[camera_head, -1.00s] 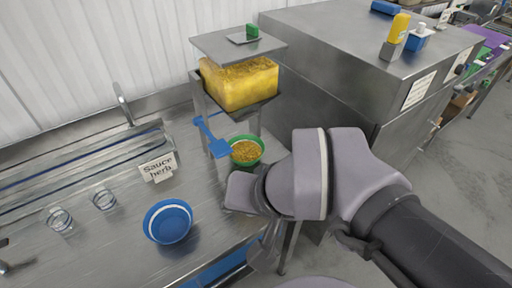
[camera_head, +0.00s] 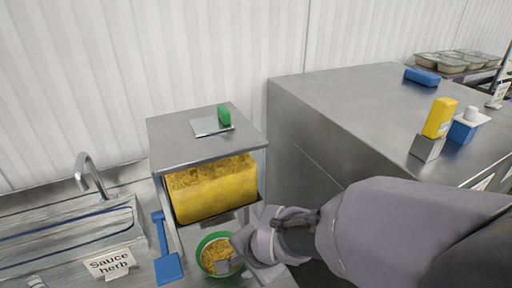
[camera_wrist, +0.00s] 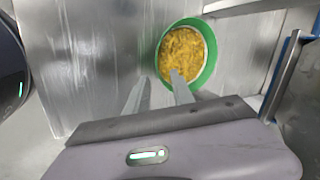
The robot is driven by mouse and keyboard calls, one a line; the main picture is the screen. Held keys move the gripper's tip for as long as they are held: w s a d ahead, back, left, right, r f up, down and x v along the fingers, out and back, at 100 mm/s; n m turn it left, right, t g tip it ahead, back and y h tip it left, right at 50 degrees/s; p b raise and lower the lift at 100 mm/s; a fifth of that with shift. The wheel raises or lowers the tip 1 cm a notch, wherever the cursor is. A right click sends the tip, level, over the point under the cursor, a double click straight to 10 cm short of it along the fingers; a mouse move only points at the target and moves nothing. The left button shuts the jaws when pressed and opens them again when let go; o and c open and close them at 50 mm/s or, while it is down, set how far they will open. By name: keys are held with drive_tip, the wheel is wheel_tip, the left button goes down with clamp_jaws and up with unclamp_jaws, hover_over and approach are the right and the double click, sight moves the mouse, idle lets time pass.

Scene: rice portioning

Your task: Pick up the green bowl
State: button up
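The green bowl (camera_head: 202,243) holds yellow-orange grain and stands on the steel counter, under the front of the yellow-filled dispenser. In the wrist view the green bowl (camera_wrist: 211,66) is just beyond my fingers. My gripper (camera_wrist: 158,86) is open, with a visible gap between its two fingers. One fingertip overlaps the grain inside the near rim, and the other is outside the bowl to the left. In the head view my gripper (camera_head: 228,266) is at the bowl's right front edge. Whether a finger touches the rim cannot be told.
The dispenser (camera_head: 210,190) with its steel lid stands right behind the bowl. A blue scoop (camera_head: 168,267) lies left of the bowl. A "Sauce herb" sign (camera_head: 110,263) stands at the left. A large steel cabinet (camera_head: 330,120) is at the right.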

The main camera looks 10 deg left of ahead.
sight(222, 258)
drive_tip(key=b+x, duration=0.3)
drive_tip(key=x, duration=0.2)
drive_tip(key=shift+s+a+f, duration=0.1)
drive_tip(key=shift+a+f, duration=0.1)
drive_tip(key=shift+f, duration=0.05)
drive_tip(key=shift+r, duration=0.15)
clamp_jaws()
idle(0.9)
